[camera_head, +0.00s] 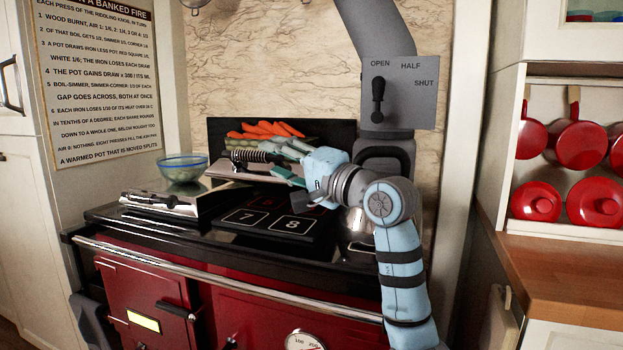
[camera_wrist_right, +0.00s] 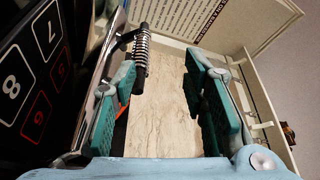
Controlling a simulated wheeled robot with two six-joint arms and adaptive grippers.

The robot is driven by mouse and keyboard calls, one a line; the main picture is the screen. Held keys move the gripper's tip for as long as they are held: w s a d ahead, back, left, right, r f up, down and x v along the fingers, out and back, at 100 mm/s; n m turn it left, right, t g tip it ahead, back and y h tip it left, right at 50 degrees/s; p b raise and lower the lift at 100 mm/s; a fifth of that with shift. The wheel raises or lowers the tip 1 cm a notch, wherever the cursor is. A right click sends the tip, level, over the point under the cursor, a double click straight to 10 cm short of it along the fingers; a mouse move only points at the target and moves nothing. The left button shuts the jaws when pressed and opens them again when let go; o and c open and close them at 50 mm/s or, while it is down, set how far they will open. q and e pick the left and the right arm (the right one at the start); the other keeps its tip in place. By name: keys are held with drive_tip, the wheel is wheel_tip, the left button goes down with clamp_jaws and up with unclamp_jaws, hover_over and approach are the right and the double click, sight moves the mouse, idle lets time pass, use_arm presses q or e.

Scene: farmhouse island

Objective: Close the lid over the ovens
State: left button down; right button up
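The red range cooker (camera_head: 235,309) has a black top with numbered squares, 7 and 8 readable, which also show in the wrist view (camera_wrist_right: 28,80). A chrome lid with a coiled handle (camera_head: 256,156) stands raised over the squares. The same coiled handle (camera_wrist_right: 141,50) shows in the wrist view beyond my fingertips, nearer the left finger. My right gripper (camera_head: 283,162) is beside the handle with its teal fingers apart; the wrist view (camera_wrist_right: 160,72) shows nothing gripped. Whether a finger touches the lid is unclear. A second chrome lid (camera_head: 160,203) lies low on the left. My left gripper is not in view.
A glass bowl (camera_head: 183,166) stands at the back left. Carrots (camera_head: 265,129) and greens lie behind the raised lid, before a dark panel. A grey lever plate (camera_head: 400,93) marked OPEN, HALF, SHUT is above my right arm. Red pans (camera_head: 575,140) fill the right shelf.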

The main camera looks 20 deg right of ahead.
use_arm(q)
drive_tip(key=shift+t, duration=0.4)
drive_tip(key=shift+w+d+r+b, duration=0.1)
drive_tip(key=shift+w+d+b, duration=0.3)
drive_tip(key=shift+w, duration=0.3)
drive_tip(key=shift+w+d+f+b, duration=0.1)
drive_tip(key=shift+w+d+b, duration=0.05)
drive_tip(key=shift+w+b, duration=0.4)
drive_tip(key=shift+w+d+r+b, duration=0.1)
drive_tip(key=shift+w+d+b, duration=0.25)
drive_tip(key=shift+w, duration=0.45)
use_arm(e)
drive_tip(key=r+v, duration=0.1)
drive_tip(key=v, duration=0.6)
drive_tip(key=shift+s+f, duration=0.25)
drive_tip(key=shift+f, duration=0.3)
drive_tip(key=shift+d, duration=0.1)
